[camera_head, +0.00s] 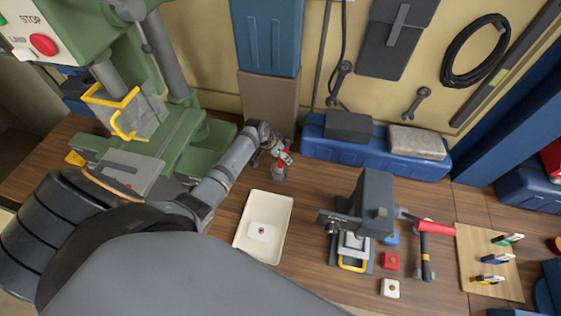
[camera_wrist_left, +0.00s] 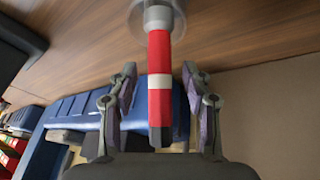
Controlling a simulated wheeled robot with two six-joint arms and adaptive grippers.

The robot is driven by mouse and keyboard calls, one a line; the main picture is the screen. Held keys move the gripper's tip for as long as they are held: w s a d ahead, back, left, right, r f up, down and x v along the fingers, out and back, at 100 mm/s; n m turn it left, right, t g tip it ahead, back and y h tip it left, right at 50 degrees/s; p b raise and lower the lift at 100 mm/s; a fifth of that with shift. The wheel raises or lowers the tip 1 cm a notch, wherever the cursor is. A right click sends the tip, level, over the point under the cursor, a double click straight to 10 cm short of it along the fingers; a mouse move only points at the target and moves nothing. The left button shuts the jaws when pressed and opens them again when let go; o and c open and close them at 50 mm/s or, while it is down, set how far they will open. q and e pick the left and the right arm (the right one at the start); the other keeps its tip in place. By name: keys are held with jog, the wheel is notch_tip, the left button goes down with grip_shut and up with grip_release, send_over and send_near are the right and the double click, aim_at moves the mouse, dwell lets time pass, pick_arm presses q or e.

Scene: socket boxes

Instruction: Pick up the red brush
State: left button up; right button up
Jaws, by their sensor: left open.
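The red brush (camera_wrist_left: 159,58) has a red handle with a white band and a dark end. It stands with its grey lower part in a round metal cup, partly cut off at the top of the left wrist view. In the head view the brush (camera_head: 284,157) is small, above the grey cup (camera_head: 278,174) on the wooden bench. My left gripper (camera_wrist_left: 161,100) is open, one finger on each side of the handle, with gaps visible on both sides. It also shows in the head view (camera_head: 275,150), at the brush. My right gripper is not in view.
A cream tray (camera_head: 281,207) with a small white block lies in front of the cup. The green drill press (camera_head: 190,150) stands at left. A blue box (camera_head: 325,149) sits behind right.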

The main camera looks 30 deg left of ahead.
pick_arm(q)
jog(key=shift+w+d+f, duration=0.1)
jog(key=shift+f, duration=0.05)
jog(key=shift+w+d+f, duration=0.1)
jog(key=shift+w+f, duration=0.05)
jog(key=shift+w, duration=0.1)
jog(key=shift+w+f, duration=0.15)
jog(key=shift+c, duration=0.4)
grip_shut()
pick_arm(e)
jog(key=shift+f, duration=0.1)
